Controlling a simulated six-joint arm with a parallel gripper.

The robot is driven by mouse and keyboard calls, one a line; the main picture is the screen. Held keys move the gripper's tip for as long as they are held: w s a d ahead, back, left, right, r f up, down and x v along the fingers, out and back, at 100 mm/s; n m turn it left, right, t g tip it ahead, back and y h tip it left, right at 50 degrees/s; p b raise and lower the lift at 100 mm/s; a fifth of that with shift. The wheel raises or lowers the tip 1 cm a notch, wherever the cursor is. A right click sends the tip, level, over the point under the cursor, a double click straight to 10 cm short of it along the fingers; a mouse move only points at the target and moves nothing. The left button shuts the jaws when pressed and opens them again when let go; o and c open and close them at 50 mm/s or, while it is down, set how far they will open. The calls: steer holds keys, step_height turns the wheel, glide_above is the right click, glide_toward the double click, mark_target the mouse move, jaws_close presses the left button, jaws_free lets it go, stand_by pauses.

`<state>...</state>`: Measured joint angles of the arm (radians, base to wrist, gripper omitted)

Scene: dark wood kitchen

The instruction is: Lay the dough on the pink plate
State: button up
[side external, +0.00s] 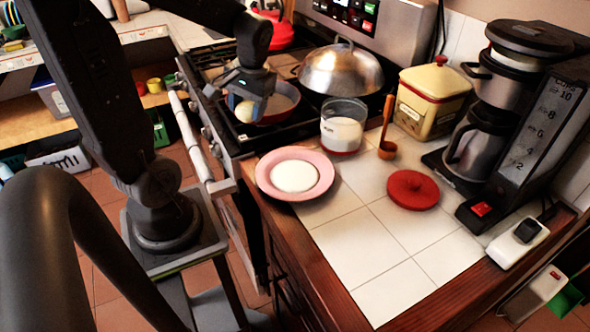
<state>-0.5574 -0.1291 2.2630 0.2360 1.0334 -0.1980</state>
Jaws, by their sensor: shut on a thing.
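The pink plate (263,181) lies on the tiled counter near its left front edge. Its middle is a smooth white round; I cannot tell whether that is part of the plate or something lying on it. My gripper (248,104) is up and to the left of the plate, over the near edge of the pan on the stove. It is shut on a small pale rounded piece, which looks like the dough (245,112). The fingers hide part of it. The dough is apart from the plate.
A dark pan (287,104) and a metal dome lid (341,72) are on the stove. The front tiles are clear.

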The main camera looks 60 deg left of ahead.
step_height(320, 180, down, 2)
steer(key=shift+w+d, duration=0.1)
glide_above(293, 175)
steer(key=f, duration=0.6)
steer(key=shift+w+d+f, duration=0.2)
steer(key=shift+d+f, duration=0.1)
steer(key=shift+f, duration=0.1)
steer(key=shift+d+f, duration=0.1)
steer(key=shift+f, duration=0.1)
steer(key=shift+w+d+x, duration=0.1)
steer(key=shift+d+x, duration=0.05)
steer(key=shift+x, duration=0.8)
steer(key=shift+w+d+x, duration=0.15)
steer(key=shift+x, duration=0.75)
steer(key=shift+f, duration=0.2)
steer(key=o, duration=0.9)
